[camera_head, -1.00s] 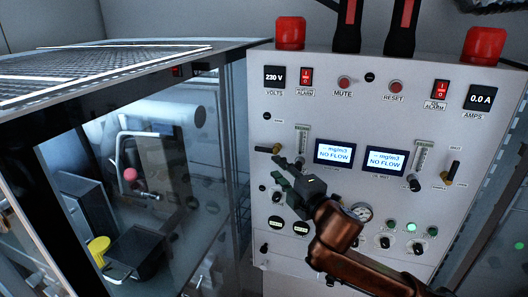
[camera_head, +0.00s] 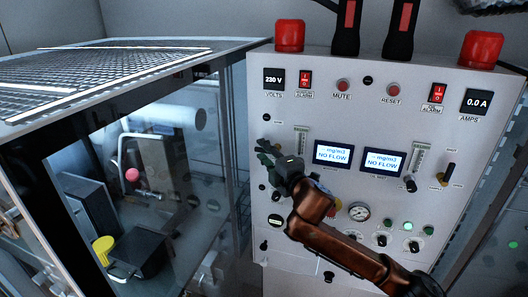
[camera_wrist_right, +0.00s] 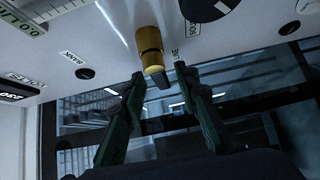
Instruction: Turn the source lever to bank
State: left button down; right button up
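The source lever has a brass body (camera_wrist_right: 150,48) that stands out from the panel in the right wrist view, with a short dark piece at its end. A "BANK" label (camera_wrist_right: 70,57) is on the panel to its left in that view. My right gripper (camera_wrist_right: 160,72) is open, its two dark green fingers on either side of the lever's end; contact cannot be told. In the head view my right gripper (camera_head: 265,154) is at the panel's left side and mostly hides the lever. My left gripper is not in view.
The grey control panel (camera_head: 375,120) carries a similar brass-based lever (camera_head: 449,176) at right, two "NO FLOW" displays, several knobs and a round gauge (camera_head: 359,211). A glass-sided cabinet (camera_head: 75,135) stands close on the left. Several knobs lie below my right arm.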

grip_shut()
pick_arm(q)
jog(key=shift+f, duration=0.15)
